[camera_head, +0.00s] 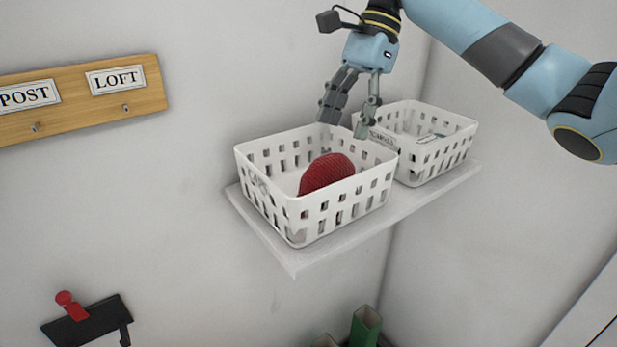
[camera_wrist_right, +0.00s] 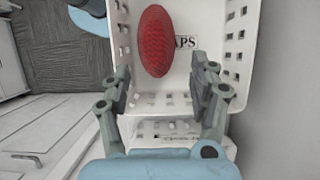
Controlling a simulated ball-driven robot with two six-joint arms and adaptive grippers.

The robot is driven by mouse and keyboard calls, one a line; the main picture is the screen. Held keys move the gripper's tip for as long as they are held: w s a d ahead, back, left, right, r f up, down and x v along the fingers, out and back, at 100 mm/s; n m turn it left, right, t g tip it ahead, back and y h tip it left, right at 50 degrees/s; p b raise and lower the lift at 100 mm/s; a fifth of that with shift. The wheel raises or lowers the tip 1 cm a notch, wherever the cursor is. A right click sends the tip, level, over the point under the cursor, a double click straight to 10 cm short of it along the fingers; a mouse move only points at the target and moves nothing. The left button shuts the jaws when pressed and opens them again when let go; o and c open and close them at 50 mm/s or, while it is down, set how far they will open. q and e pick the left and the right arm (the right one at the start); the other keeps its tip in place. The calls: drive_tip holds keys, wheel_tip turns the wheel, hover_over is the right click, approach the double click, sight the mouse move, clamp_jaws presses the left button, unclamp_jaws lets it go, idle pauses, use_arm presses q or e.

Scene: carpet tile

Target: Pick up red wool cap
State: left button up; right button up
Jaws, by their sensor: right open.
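The red wool cap (camera_head: 326,172) lies inside the left white basket (camera_head: 340,203) on the wall shelf. In the right wrist view the cap (camera_wrist_right: 154,41) shows as a red oval in the basket, left of a label reading "APS". My right gripper (camera_head: 347,129) is above the back right part of that basket, pointing down, with its fingers apart and nothing between them. In the right wrist view the open fingers (camera_wrist_right: 161,98) are beyond the near edge of the cap and do not touch it. My left gripper is not in view.
A second white basket (camera_head: 436,149) stands close on the right on the same shelf (camera_head: 300,261). A wooden hook board (camera_head: 75,101) with "POST" and "LOFT" labels is on the left wall. A black bracket with a red piece (camera_head: 87,320) is lower left.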

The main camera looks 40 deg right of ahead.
sight(329, 177)
drive_tip(key=x, duration=0.3)
drive_tip(key=s+x, duration=0.1)
drive_tip(key=shift+w+a+f+p, duration=0.1)
drive_tip(key=shift+a+f+p, duration=0.15)
drive_tip(key=shift+p, duration=0.1)
drive_tip(key=shift+w+f, duration=0.1)
drive_tip(key=shift+f, duration=0.2)
drive_tip(key=p+x, duration=0.1)
drive_tip(key=x, duration=0.4)
drive_tip(key=shift+f, duration=0.15)
drive_tip(key=shift+c, duration=0.5)
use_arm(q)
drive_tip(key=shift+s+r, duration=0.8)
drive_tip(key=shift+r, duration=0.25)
use_arm(e)
drive_tip(key=c, duration=0.8)
drive_tip(key=shift+o, duration=0.2)
